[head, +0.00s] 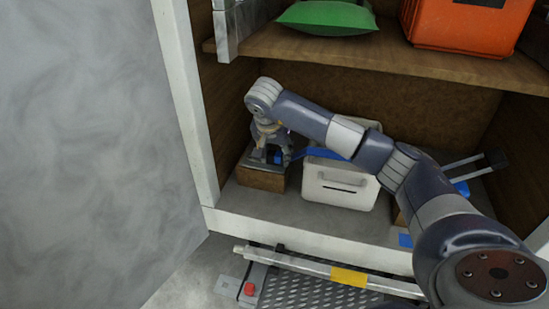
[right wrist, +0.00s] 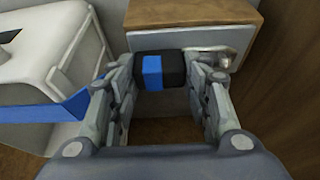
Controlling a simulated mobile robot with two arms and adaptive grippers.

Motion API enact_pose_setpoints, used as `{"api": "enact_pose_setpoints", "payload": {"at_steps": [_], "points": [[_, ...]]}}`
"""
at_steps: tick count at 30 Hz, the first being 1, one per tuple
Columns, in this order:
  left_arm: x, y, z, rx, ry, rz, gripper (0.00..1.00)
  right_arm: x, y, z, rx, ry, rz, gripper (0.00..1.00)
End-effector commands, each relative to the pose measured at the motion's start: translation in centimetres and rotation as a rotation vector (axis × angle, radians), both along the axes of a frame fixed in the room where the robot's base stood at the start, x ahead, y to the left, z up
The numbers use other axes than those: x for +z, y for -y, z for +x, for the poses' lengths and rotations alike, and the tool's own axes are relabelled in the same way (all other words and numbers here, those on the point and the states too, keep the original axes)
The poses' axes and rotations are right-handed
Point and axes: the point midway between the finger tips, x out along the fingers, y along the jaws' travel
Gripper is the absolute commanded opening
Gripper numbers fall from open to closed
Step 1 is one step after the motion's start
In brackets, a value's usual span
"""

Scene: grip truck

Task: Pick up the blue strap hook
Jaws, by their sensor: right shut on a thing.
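The blue strap hook (right wrist: 153,72) is a small black block with a blue band, and it lies between the fingertips of my right gripper (right wrist: 162,75) in the right wrist view. The gripper is shut on it, with a finger on each side. In the head view my right gripper (head: 270,150) reaches down into the lower compartment, just above a small wooden box. A blue strap (right wrist: 45,108) runs off to the left past one finger in the right wrist view. My left gripper is not in view.
A white case (head: 338,193) stands right of the wooden box (head: 262,180). The compartment's side wall is close on the left. The shelf (head: 380,60) above holds a green bag (head: 325,18) and an orange crate (head: 470,28). A rail with a yellow band (head: 348,277) runs below.

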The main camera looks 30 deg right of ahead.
Motion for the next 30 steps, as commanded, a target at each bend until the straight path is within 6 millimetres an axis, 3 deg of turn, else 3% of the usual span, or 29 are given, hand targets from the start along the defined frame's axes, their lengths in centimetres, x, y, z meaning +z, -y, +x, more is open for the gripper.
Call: {"api": "enact_pose_setpoints", "payload": {"at_steps": [8,13,18,23,30], "points": [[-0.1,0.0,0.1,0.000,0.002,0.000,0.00,0.2,0.1,0.0,-0.001,0.000,-0.001,0.18],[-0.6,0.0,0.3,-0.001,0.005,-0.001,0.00,1.3,0.0,0.1,-0.001,0.002,-0.001,0.18],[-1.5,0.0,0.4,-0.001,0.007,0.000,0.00,3.9,0.1,0.2,-0.003,0.011,-0.001,0.00],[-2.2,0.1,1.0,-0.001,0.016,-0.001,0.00,3.5,-2.5,-2.1,0.004,0.007,-0.002,0.00],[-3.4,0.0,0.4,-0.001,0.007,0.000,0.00,3.6,-7.8,-6.6,0.008,0.006,-0.002,0.00]]}}
